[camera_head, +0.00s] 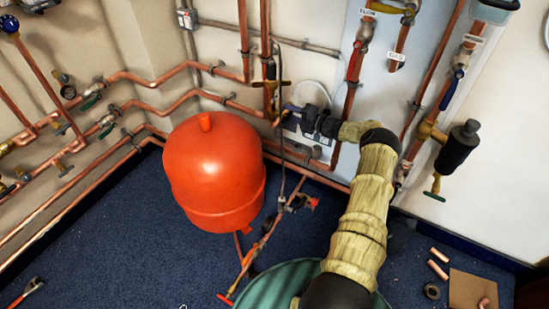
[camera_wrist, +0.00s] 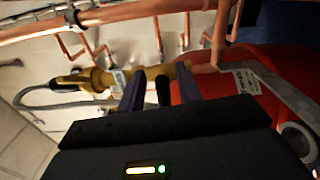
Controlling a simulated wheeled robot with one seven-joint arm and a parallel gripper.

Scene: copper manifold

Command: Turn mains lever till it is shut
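My gripper (camera_head: 285,112) is beside the copper pipework, just right of the red tank's top. Its dark fingers are apart in the wrist view (camera_wrist: 160,70), and a brass valve body (camera_wrist: 98,78) with a brass stem shows between and beyond them. I cannot tell whether the fingers touch it. A brass valve with a crosswise handle (camera_head: 273,85) is close to the fingertips in the head view. A red lever (camera_head: 354,62) and a blue lever (camera_head: 451,86) are on pipes farther right.
The red tank (camera_head: 212,170) stands close left of my arm; it also fills the right of the wrist view (camera_wrist: 220,65). Copper pipes run along both walls. A green round container (camera_head: 278,287) is below my arm. A cardboard piece (camera_head: 468,290) lies at lower right.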

